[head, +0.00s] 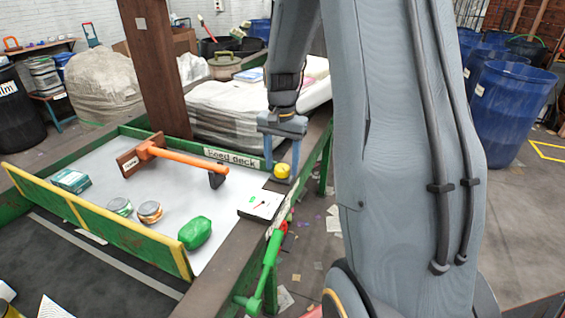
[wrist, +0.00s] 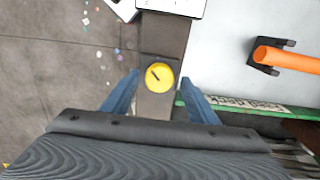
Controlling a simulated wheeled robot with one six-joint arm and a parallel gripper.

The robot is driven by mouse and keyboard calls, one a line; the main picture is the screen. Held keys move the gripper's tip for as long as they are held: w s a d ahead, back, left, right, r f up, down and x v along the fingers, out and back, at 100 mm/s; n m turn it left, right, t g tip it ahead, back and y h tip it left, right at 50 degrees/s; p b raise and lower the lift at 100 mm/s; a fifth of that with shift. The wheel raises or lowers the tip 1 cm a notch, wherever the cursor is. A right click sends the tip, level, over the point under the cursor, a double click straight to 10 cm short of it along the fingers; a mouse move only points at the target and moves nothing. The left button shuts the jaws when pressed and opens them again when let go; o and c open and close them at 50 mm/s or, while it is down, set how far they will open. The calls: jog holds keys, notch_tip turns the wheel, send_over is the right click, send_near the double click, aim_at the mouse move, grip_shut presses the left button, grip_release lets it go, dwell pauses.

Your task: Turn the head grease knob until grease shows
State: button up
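The yellow round grease knob (head: 282,171) sits on the dark rail at the corner of the feed deck. In the wrist view the knob (wrist: 159,77) carries a short dark mark slanting toward the upper left. My gripper (head: 281,165) points down over it. In the wrist view my gripper (wrist: 160,85) is open, with one blue finger on each side of the knob and a gap showing on both sides. I cannot tell how deep the fingertips reach beside it.
A white gauge plate (head: 261,204) is on the rail near the knob, with a green lever (head: 268,262) below. On the deck (head: 120,160) lie an orange-handled tool (head: 185,160), a green lump (head: 195,232), cans (head: 149,211) and a teal box (head: 71,180). Blue bins (head: 510,105) stand right.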

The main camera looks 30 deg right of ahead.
aim_at(282, 167)
jog(key=shift+r+b, duration=1)
jog(key=shift+r, duration=2.9)
